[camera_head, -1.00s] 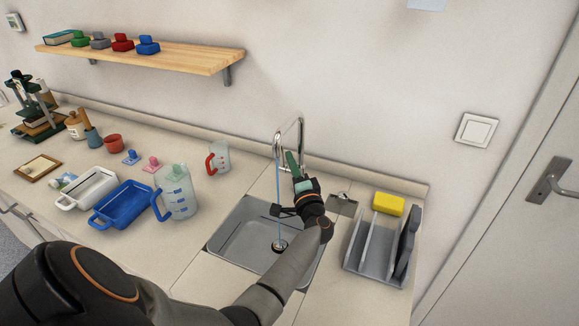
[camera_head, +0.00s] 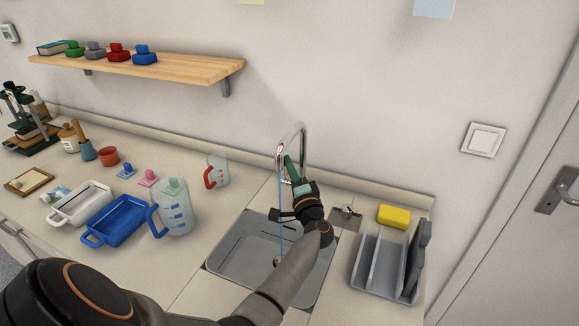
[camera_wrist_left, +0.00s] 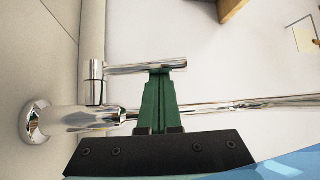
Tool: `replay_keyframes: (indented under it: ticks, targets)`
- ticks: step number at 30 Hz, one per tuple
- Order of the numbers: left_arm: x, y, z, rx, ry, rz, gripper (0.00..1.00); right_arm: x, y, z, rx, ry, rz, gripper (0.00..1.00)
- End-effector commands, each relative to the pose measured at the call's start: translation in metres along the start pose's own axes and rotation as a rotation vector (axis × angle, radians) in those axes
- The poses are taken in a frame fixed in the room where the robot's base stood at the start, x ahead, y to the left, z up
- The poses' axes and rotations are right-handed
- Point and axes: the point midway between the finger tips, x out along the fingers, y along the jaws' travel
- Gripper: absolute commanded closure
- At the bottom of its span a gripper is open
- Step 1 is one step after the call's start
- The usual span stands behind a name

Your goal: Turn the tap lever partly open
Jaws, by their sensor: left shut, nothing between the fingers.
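The chrome tap (camera_head: 303,142) stands behind the sink (camera_head: 228,247), and its spout reaches out over the basin. A thin blue stream of water (camera_head: 281,200) falls from the spout towards the drain. My left gripper (camera_head: 288,158) is at the tap with its green fingers shut and empty. In the left wrist view the fingertips (camera_wrist_left: 160,74) are at the chrome lever (camera_wrist_left: 125,69), overlapping its edge; I cannot tell whether they press on it. The tap body (camera_wrist_left: 75,120) lies behind the fingers there. The lever is hidden in the head view. My right gripper is not in view.
A measuring jug (camera_head: 175,208), a red-handled jug (camera_head: 217,172), a blue tray (camera_head: 117,222) and a white tray (camera_head: 83,205) stand left of the sink. A grey rack (camera_head: 377,262) and yellow sponge (camera_head: 394,216) are to the right. A wooden shelf (camera_head: 150,66) hangs above.

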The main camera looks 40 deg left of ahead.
Motion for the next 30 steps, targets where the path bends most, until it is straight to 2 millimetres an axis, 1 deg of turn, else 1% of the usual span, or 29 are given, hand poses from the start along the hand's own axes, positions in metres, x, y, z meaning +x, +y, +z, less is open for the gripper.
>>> replay_keyframes:
  ticks: [3,8,10,12,16,21,30]
  targets:
    - [-0.002,0.006,0.003,-0.038,-0.007,-0.045,1.0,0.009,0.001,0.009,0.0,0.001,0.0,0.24]
    - [-0.007,0.006,0.006,-0.121,-0.006,-0.144,1.0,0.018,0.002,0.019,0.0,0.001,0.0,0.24]
    - [-0.009,0.002,0.007,-0.149,0.0,-0.175,1.0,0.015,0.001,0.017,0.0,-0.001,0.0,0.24]
    - [-0.012,-0.004,0.009,-0.154,0.001,-0.181,1.0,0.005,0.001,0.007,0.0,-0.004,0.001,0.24]
    - [-0.015,0.003,0.011,-0.155,0.001,-0.18,1.0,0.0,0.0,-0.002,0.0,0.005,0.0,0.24]
    - [-0.015,0.007,0.012,-0.155,0.002,-0.182,1.0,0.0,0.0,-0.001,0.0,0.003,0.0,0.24]
    - [-0.015,0.007,0.012,-0.155,0.002,-0.182,1.0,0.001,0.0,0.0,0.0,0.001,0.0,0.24]
